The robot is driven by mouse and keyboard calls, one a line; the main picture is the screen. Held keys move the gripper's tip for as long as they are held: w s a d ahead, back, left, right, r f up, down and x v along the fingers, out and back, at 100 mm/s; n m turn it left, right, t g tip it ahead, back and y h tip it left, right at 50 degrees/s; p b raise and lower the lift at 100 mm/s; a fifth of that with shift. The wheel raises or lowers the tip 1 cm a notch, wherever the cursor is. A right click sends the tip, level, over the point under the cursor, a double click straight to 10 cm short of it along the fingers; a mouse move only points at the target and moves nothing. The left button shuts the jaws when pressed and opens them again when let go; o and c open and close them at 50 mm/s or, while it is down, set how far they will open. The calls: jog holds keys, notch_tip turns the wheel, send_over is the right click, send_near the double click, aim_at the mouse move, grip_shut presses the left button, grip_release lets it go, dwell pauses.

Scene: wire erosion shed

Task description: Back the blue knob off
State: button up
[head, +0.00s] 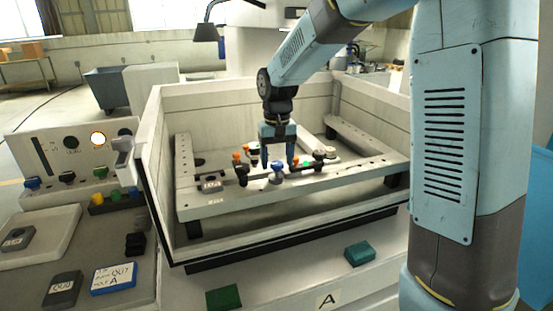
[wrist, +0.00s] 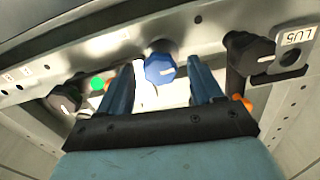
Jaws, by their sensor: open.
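The blue knob (head: 277,172) sits on the front rail of the frame inside the machine tank. My gripper (head: 279,161) is above and behind the knob in the head view, fingers pointing down. In the wrist view my gripper (wrist: 162,65) is open, with one finger on each side of the knob and a gap on both sides. Contact cannot be made out.
Orange knobs (head: 241,152) stand behind. Tank walls (head: 155,150) enclose the rail. Another blue knob (head: 32,183) is on the left panel.

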aim_at(277, 163)
notch_tip(277, 163, up, 14)
jog(key=shift+f, duration=0.15)
dwell(0.6)
jog(key=s+d+r+m+t, duration=0.1)
jog(key=s+d+r+t, duration=0.2)
jog(key=s+d, duration=0.95)
jog(key=s+d+f+t, duration=0.1)
jog(key=s+d+f, duration=0.1)
jog(key=s, duration=0.4)
jog(key=s+d+f+m+t, duration=0.1)
jog(key=s+d+f, duration=0.1)
jog(key=s+d, duration=0.2)
jog(key=s, duration=0.3)
jog(key=shift+f+t, duration=0.3)
jog(key=shift+f, duration=0.1)
